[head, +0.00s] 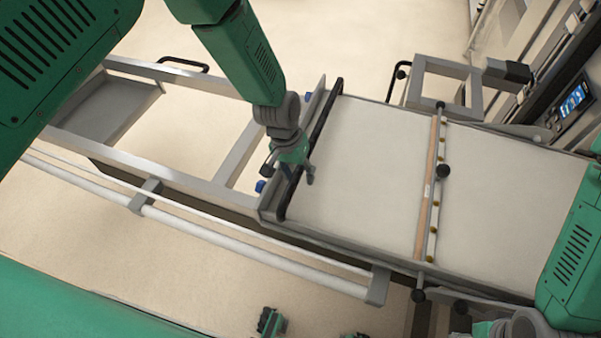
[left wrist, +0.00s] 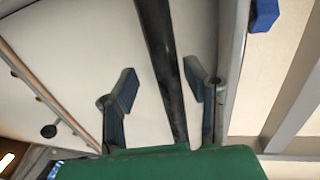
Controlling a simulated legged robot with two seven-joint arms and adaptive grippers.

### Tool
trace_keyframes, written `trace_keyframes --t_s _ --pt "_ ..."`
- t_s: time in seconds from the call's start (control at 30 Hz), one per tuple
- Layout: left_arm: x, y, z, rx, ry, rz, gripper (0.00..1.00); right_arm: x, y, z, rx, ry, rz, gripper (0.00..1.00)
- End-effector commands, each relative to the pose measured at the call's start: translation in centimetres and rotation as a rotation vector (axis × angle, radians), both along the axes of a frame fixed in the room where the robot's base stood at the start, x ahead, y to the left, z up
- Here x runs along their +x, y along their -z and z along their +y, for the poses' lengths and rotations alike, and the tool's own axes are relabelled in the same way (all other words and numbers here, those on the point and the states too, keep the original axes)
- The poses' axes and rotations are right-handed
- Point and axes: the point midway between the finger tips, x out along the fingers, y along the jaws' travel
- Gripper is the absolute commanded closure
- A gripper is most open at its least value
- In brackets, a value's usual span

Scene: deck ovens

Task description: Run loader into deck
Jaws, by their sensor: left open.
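The loader is a long metal frame with a pale flat belt (head: 375,150) on top. A black handle bar (head: 325,115) runs across the belt's left end. My left gripper (head: 294,170) is at that bar, near its middle. In the left wrist view its two fingers (left wrist: 163,92) are apart, one on each side of the black bar (left wrist: 160,50), with gaps between them and the bar. A wood-edged crossbar (head: 428,190) with a black knob lies across the belt. My right arm comes in at the lower right; its fingers cannot be made out.
An oven front with a lit blue display (head: 574,99) stands at the upper right. The open metal frame (head: 225,165) and a white side rail (head: 250,256) extend left of the belt. Bare pale floor (head: 370,40) lies behind the loader.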

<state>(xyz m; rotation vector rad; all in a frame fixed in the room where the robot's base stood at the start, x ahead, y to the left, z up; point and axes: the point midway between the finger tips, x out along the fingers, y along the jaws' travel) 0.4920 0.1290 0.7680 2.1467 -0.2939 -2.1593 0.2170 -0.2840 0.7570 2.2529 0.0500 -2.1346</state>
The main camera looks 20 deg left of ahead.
Motion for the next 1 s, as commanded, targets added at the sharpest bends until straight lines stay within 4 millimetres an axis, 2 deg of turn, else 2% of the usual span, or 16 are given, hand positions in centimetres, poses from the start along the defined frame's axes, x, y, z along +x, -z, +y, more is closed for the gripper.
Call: trace_keyframes --t_s 0.17,0.4,0.6,0.8,1.0 --pt "0.1 -2.1 0.3 0.002 0.001 -0.002 0.59 -0.2 0.0 0.0 0.001 -0.002 0.002 0.6" --pt "0.2 -7.2 0.8 0.006 0.0 -0.005 0.59 -0.2 0.0 -0.1 0.003 -0.002 0.002 0.6" --pt "0.2 -10.5 1.2 0.006 0.0 -0.004 0.59 -0.1 0.0 -0.1 0.002 -0.002 0.002 0.6" --pt "0.2 -11.7 1.5 0.006 0.001 -0.002 0.59 -0.1 0.0 0.0 0.002 -0.002 0.002 0.6" --pt "0.2 -11.8 1.5 0.006 0.001 -0.002 0.59 -0.1 0.0 0.0 0.001 -0.002 0.002 0.6"
